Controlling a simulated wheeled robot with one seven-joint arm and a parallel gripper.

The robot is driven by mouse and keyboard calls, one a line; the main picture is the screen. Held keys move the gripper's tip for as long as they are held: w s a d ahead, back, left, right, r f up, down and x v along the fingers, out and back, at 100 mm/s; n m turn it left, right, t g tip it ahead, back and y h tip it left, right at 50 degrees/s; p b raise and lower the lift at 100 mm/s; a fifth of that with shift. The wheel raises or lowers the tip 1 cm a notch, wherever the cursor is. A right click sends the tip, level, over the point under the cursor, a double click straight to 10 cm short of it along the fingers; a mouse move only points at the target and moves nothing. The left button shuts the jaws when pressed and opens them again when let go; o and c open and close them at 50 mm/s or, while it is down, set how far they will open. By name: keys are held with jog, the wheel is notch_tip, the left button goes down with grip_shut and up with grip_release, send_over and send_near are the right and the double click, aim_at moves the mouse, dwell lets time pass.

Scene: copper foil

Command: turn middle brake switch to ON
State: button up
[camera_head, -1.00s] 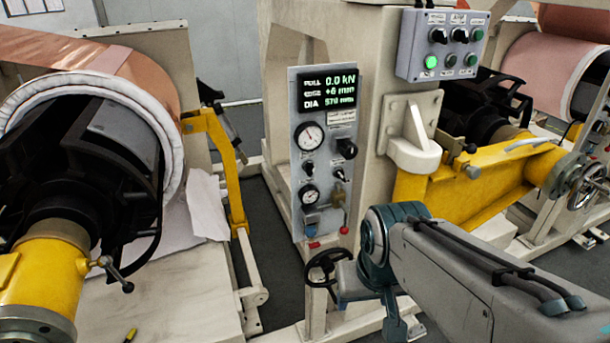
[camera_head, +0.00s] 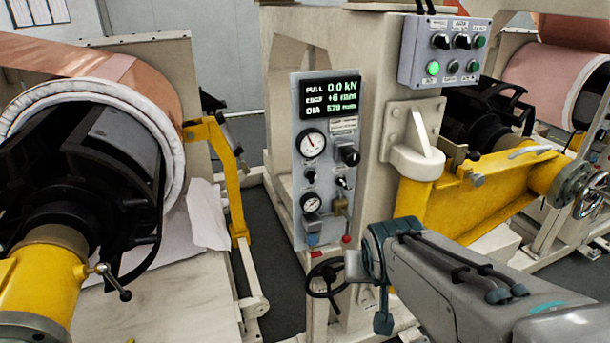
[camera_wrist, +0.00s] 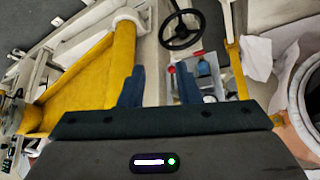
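A grey control box (camera_head: 440,55) at the upper right in the head view carries black selector knobs and buttons, one lit green. The instrument panel (camera_head: 298,215) left of it has a display, two gauges and several small knobs, including a black knob (camera_head: 310,175) between the gauges and another (camera_head: 343,184) to its right. The labels are too small to tell which is the middle brake switch. My gripper (camera_wrist: 160,88) shows two blue fingers apart in the wrist view, with nothing between them. In the head view my arm sits below and right of the panel, apart from the knobs.
A black handwheel (camera_head: 327,278) is below the panel, also in the wrist view (camera_wrist: 180,31). A yellow beam (camera_head: 470,195) lies to the right. A copper foil roll (camera_head: 130,80) and yellow bracket (camera_head: 222,160) stand at left. Dark floor shows between the frames.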

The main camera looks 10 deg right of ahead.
jog(key=w+d+m+t+b, duration=0.25)
jog(key=w+t, duration=0.35)
jog(key=w, duration=0.3)
jog(key=n+t+y+p, duration=0.1)
jog(key=t+y+p, duration=0.4)
jog(key=p, duration=0.2)
send_near(315, 178)
jog(key=p+x, duration=0.1)
jog(key=x, duration=0.7)
jog(key=shift+w, duration=0.15)
jog(key=shift+c, duration=0.3)
grip_shut()
